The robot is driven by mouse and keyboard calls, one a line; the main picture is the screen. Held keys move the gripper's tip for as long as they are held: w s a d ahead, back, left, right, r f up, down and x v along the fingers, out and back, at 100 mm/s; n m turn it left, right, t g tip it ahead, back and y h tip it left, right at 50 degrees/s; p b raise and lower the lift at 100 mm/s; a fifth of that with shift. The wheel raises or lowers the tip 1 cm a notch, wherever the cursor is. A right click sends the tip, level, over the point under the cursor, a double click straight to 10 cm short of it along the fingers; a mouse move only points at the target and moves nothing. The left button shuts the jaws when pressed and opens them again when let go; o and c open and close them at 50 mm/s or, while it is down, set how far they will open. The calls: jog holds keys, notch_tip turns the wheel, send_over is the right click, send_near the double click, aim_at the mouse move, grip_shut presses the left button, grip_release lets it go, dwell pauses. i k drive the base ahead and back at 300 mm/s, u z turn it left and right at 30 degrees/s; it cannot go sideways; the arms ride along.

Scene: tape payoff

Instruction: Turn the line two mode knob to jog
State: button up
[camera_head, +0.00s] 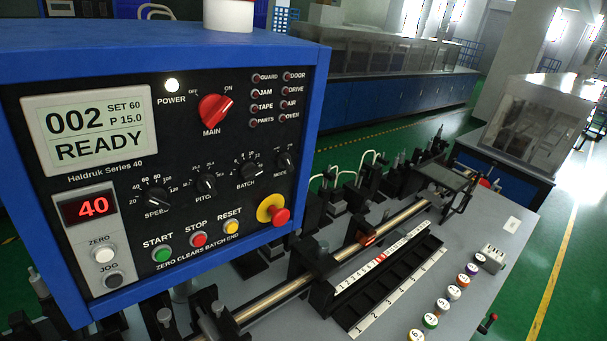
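A blue control box (170,47) with a black front panel fills the left of the view. A small black knob (284,160) labelled MODE sits at the panel's right, beside the BATCH knob (248,172). The position marks around the MODE knob are too small to read, so I cannot tell its setting. No line number is readable on this panel. A dark button (113,279) labelled JOG sits at the lower left under the white ZERO button (104,255). My gripper is not in view.
The display (89,132) reads 002 READY. A red MAIN switch (214,111) and a red-capped emergency stop (279,214) are on the panel. A grey bench (480,308) below carries a rod, a black tray and several colored round pieces. Another partly seen panel stands behind the box.

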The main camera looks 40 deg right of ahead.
aim_at(283, 161)
jog(key=z, duration=0.05)
jog(key=k, duration=0.9)
jog(key=z, duration=0.55)
jog(key=i, duration=1.05)
jog(key=u, duration=0.05)
